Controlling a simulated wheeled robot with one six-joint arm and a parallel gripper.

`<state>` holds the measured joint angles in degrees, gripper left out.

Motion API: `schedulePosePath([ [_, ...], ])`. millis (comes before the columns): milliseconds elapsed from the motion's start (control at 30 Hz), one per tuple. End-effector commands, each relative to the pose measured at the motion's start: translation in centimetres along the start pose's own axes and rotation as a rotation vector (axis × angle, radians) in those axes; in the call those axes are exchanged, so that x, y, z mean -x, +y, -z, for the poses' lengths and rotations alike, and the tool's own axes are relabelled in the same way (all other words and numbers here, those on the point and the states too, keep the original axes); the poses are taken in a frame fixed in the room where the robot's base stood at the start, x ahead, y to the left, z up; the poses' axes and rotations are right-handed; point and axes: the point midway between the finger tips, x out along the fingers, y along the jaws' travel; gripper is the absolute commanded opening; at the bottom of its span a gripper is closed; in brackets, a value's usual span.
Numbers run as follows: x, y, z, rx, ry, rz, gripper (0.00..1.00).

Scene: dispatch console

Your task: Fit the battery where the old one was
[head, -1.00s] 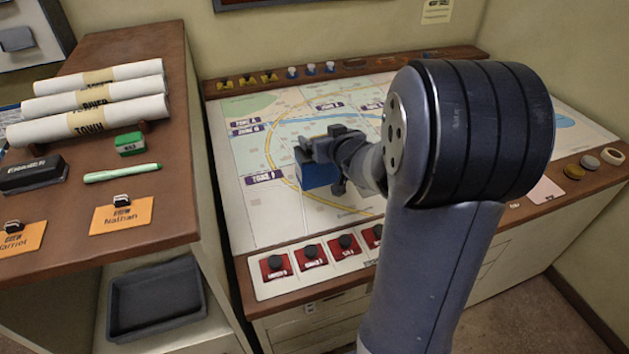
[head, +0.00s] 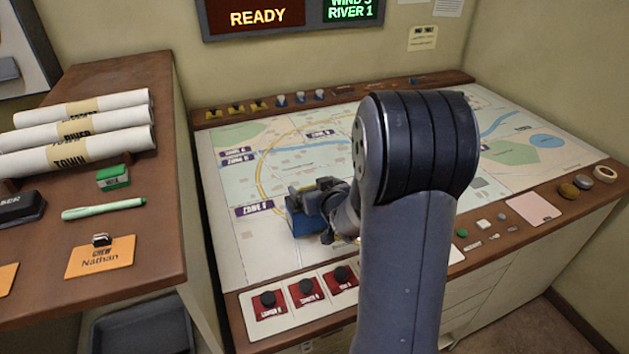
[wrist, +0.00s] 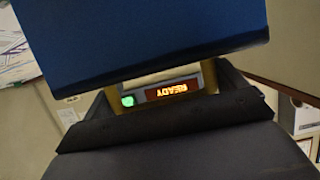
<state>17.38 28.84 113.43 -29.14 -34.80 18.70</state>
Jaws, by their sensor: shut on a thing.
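A blue block (head: 301,222), which looks like the battery, is held in my gripper (head: 316,198) over the left part of the map table. In the wrist view the blue block (wrist: 150,35) fills the top of the picture, between and beyond the dark jaw parts. My gripper is shut on it. I cannot tell how far it is above the map. The place where the old battery was cannot be made out in these views.
The map table (head: 240,265) has red switch plates (head: 307,290) along its front edge. A wooden side desk (head: 150,255) at left holds rolled maps (head: 85,150), a green box (head: 113,177), a pen (head: 104,208) and an orange card (head: 101,257). A lit READY display (head: 258,18) hangs behind.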

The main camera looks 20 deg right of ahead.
Motion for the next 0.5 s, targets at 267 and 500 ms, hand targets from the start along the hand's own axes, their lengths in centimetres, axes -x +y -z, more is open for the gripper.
schedulePosePath([
  [267,-0.6,0.0,-1.3,0.001,0.008,-0.001,0.2],
  [500,-0.7,0.0,-1.6,0.001,0.007,-0.001,0.2],
])
